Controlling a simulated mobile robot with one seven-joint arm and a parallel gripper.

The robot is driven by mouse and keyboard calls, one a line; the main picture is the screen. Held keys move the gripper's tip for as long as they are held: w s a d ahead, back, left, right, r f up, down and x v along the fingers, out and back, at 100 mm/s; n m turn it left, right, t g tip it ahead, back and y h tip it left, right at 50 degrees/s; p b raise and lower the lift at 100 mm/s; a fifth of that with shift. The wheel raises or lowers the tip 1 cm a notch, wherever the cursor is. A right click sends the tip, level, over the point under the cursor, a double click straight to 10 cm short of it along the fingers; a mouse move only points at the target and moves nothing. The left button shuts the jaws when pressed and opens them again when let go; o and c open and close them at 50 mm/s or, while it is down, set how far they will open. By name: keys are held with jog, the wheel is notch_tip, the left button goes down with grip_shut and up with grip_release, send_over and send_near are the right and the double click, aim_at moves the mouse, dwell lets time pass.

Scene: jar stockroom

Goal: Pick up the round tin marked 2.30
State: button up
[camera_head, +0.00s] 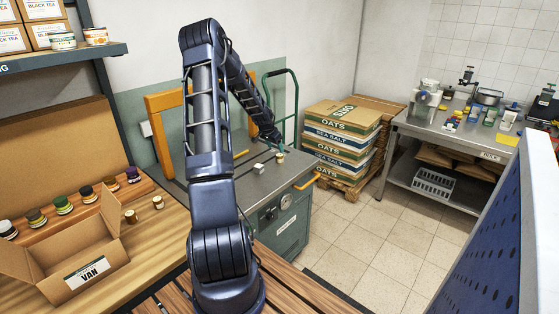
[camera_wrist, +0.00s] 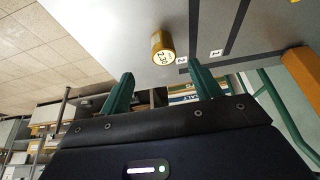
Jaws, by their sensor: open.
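The round tin marked 2.30 (camera_wrist: 160,42) is gold-sided with a pale face reading 2.30. In the wrist view it is on the grey top, just beyond and between my fingertips. My gripper (camera_wrist: 162,73) is open and empty, its two green fingers apart, not touching the tin. In the head view, a small gold and white tin (camera_head: 280,157) stands on the grey machine top (camera_head: 235,180), and my gripper (camera_head: 271,136) is just above and behind it. Its marking is too small to read there.
A small silver block (camera_head: 258,168) stands left of the tin. White tags marked 2 (camera_wrist: 181,60) and 1 (camera_wrist: 216,53) lie nearby. A wooden counter (camera_head: 165,235) at left holds an open VAN box (camera_head: 80,250) and several jars.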

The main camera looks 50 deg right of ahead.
aim_at(279, 155)
jog(key=x, duration=0.4)
jog(key=shift+d+f, duration=0.15)
jog(key=shift+f, duration=0.05)
jog(key=shift+w+x, duration=0.15)
jog(key=shift+x, duration=1.15)
jog(key=shift+w+x, duration=0.15)
jog(key=shift+x, duration=1.2)
jog(key=shift+d+r, duration=0.1)
jog(key=shift+d, duration=0.05)
jog(key=c, duration=1.1)
jog(key=shift+o, duration=0.2)
jog(key=shift+r, duration=0.1)
